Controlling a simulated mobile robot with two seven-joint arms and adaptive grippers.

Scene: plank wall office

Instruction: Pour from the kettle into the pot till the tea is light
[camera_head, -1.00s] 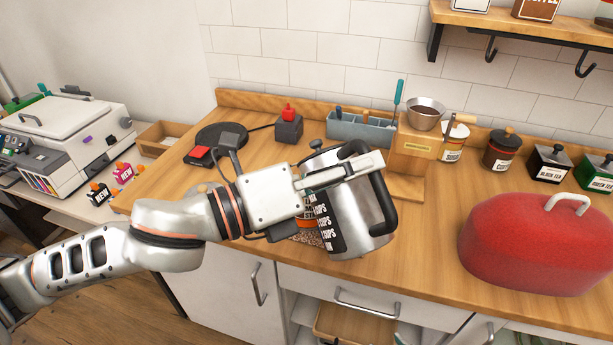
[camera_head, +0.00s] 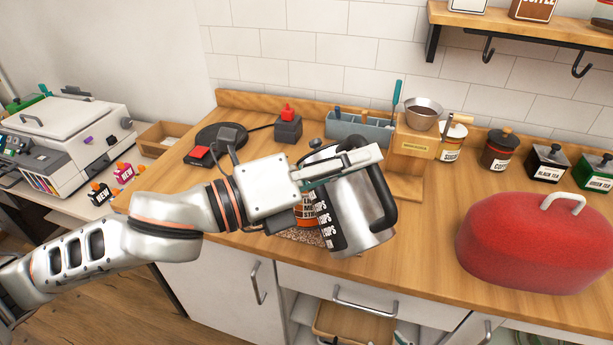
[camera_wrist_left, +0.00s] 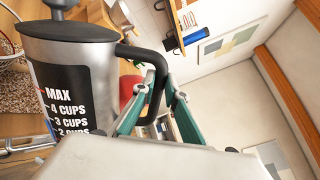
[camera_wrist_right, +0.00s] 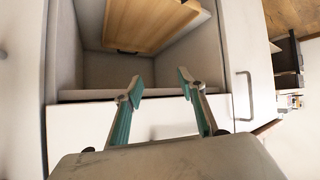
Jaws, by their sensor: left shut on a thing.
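The steel kettle (camera_head: 362,205) has a black handle, a knobbed lid and a dark level window with cup marks. It leans in the head view, above the counter's front part. My left gripper (camera_head: 348,168) is shut on its handle; the kettle and its MAX mark also show in the left wrist view (camera_wrist_left: 85,65). An orange thing with dark lettering (camera_head: 305,212), perhaps the pot, stands behind the kettle, partly hidden, on a speckled mat (camera_head: 302,237). I see no stream and cannot tell the tea's colour. My right gripper (camera_wrist_right: 158,85) is open and empty, before the cabinet front.
A red domed cover (camera_head: 525,245) stands at the right on the wooden counter (camera_head: 430,265). A black round base (camera_head: 220,140), a blue-grey organiser (camera_head: 360,130), a wooden stand (camera_head: 410,150) and tea tins (camera_head: 548,163) line the back. Clear counter lies between kettle and cover.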

